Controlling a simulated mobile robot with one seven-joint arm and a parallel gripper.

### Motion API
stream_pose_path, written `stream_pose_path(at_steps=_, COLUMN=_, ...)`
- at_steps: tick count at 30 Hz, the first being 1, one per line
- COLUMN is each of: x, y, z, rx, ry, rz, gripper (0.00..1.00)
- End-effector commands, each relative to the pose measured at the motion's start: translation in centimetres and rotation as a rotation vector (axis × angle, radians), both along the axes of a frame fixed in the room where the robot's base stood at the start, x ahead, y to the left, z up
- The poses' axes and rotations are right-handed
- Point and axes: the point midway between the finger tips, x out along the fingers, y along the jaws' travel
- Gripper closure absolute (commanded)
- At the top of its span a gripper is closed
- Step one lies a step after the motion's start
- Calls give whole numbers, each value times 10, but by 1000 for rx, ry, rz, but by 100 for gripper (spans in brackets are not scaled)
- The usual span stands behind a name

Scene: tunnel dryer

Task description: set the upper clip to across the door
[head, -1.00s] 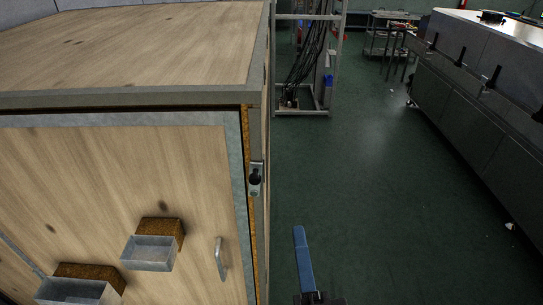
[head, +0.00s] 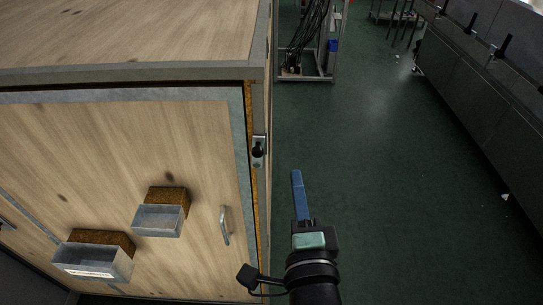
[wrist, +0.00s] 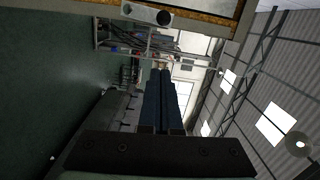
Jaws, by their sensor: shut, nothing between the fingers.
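The upper clip (head: 258,151) is a small metal plate with a black knob on the cabinet's front frame, just right of the door's upper right edge. Its plate stands upright along the frame, not across the door (head: 120,140). It also shows in the wrist view (wrist: 147,14) at the top edge. The door is pale wood with grey metal edging and a bar handle (head: 225,226). My gripper (head: 297,174) has blue fingers, shut and empty, to the right of the clip and apart from it. The fingers also show in the wrist view (wrist: 161,73).
Two clear boxes with brown backing (head: 158,220) (head: 92,262) stick out from the door. A brown strip (head: 252,120) runs between door and frame. Green floor (head: 390,180) is open to the right. A rack with cables (head: 308,45) and a long grey machine (head: 480,100) stand beyond.

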Motion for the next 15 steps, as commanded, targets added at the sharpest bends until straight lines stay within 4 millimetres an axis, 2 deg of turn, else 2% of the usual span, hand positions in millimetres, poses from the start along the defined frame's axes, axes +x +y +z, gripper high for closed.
stream_pose_path(at_steps=1, x=11, y=1, z=4, rx=1, ry=-2, rz=1, gripper=100)
stream_pose_path(at_steps=7, x=49, y=4, z=3, rx=0, ry=-1, rz=0, gripper=100)
stream_pose_path(at_steps=11, x=51, y=24, z=3, rx=-1, ry=3, rz=3, gripper=100)
stream_pose_path(at_steps=15, x=53, y=35, z=0, rx=-1, ry=4, rz=-1, gripper=100)
